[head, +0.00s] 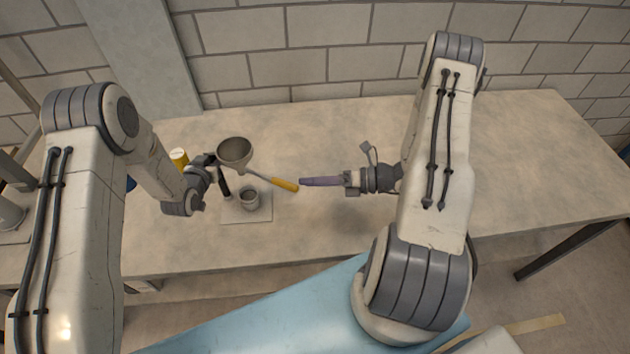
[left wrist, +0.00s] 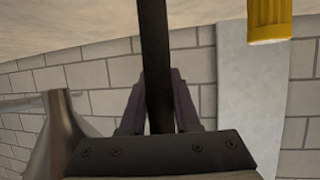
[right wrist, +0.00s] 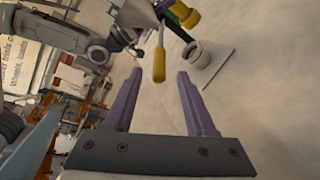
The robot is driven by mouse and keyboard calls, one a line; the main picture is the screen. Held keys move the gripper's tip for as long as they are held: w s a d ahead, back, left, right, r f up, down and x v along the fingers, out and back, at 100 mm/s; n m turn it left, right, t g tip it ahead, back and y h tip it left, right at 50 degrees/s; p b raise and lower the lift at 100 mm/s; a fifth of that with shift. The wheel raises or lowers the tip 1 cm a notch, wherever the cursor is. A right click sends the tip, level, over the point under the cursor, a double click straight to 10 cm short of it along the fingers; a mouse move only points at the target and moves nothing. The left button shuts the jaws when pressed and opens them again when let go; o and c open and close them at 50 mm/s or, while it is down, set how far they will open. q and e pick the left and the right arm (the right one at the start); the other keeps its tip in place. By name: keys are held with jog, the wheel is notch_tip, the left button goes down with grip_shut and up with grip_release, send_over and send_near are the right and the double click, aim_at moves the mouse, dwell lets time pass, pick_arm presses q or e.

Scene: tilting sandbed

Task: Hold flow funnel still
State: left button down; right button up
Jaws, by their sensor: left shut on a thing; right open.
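The grey funnel (head: 235,150) hangs open-mouthed above the table, with a thin rod running right to a yellow handle (head: 285,184). My left gripper (head: 212,163) is shut on a dark bar (head: 224,186); the bar runs between its fingers in the left wrist view (left wrist: 155,70). The funnel's grey side (left wrist: 62,135) stands left of the bar there. I cannot tell whether bar and funnel are joined. My right gripper (head: 303,182) is open; its tips are close to the yellow handle's end. In the right wrist view the handle (right wrist: 159,66) shows ahead between the fingers.
A small grey cup (head: 250,199) stands on a pale square plate (head: 262,214) below the funnel. A yellow cylinder (head: 179,158) is behind my left gripper. The table's right side (head: 530,170) is clear. A brick wall (head: 330,45) runs behind the table.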

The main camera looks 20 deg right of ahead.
dwell(0.4)
pick_arm(q)
jog(key=c, duration=0.5)
grip_release()
jog(key=shift+c, duration=0.2)
jog(key=shift+s+r, duration=0.1)
